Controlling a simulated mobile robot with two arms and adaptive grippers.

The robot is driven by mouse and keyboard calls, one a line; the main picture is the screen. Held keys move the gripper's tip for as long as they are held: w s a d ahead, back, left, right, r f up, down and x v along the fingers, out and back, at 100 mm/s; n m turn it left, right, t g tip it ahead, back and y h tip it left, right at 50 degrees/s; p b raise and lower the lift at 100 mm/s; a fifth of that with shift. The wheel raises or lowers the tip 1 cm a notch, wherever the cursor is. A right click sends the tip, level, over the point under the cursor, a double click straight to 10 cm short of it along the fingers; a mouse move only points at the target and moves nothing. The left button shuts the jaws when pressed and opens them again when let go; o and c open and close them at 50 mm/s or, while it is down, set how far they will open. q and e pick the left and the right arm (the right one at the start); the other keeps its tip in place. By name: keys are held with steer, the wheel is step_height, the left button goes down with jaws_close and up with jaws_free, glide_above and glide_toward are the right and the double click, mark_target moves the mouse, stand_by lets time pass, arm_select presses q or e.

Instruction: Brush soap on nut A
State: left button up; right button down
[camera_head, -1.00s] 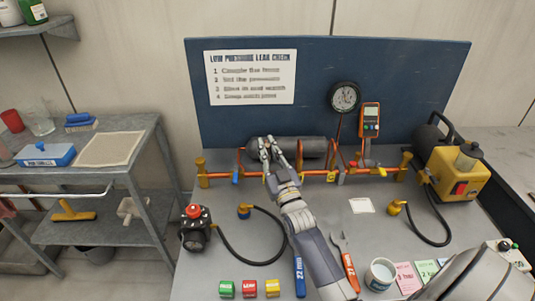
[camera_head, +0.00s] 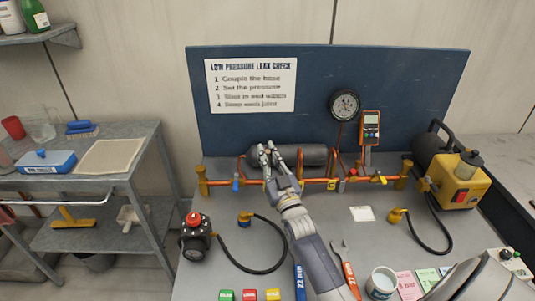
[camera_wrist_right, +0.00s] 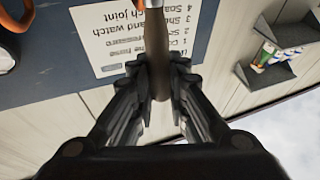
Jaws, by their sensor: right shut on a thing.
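My right gripper (camera_head: 269,151) reaches over the orange pipe run (camera_head: 310,181), in front of the dark grey cylinder (camera_head: 305,154). In the right wrist view its fingers (camera_wrist_right: 159,85) are closed on a slim brown handle (camera_wrist_right: 156,50), likely the brush, with a pale, metal-like part near its far end. The bristles are cut off by the frame's top edge, and the head view does not show the brush clearly. Fittings sit along the pipe, but I cannot tell which is nut A. My left gripper is not in view.
An orange-handled tool (camera_head: 347,270) and a blue wrench (camera_head: 299,280) lie beside my forearm. A hose (camera_head: 250,270) curves left of it. Coloured blocks (camera_head: 250,295) sit at the front. A yellow pump (camera_head: 458,180) stands right. The blue board (camera_head: 420,100) closes off the back.

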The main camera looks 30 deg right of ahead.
steer(key=s+a+r+p, duration=0.2)
steer(key=s+r+p, duration=0.2)
steer(key=p, duration=0.1)
steer(key=shift+a+r, duration=0.2)
steer(key=shift+r, duration=0.05)
stand_by(0.8)
steer(key=s+a+n+y, duration=0.2)
steer(key=s+a+y, duration=0.3)
steer(key=s+a, duration=1.2)
steer(key=s, duration=0.3)
steer(key=shift+s+r+n+t, duration=0.2)
steer(key=shift+r+n+t, duration=0.1)
